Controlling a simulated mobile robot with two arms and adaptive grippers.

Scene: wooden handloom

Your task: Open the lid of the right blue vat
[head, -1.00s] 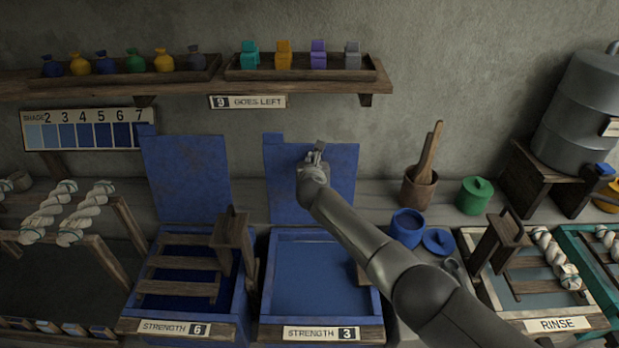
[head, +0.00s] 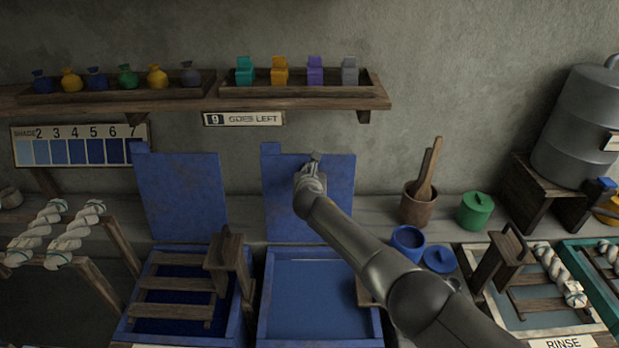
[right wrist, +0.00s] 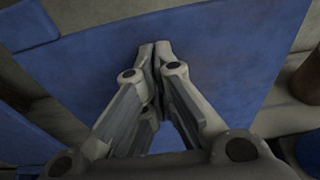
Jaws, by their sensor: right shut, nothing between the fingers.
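The right blue vat (head: 318,299) holds flat blue liquid inside a blue wooden rim. Its blue lid (head: 338,190) stands upright at the back, against or close to the wall. My right gripper (head: 315,160) is shut and empty in front of the lid's upper part. In the right wrist view the closed fingertips (right wrist: 154,50) lie over the blue lid panel (right wrist: 215,50); whether they touch it I cannot tell. My right forearm hides part of the lid and the vat's right side. My left gripper is not in view.
The left blue vat (head: 143,318) also has its lid (head: 182,195) upright. A wooden shelf (head: 200,102) with pouches and small blocks hangs above. A brown pot (head: 415,208), a green canister (head: 475,211) and a blue pot (head: 407,243) stand to the right.

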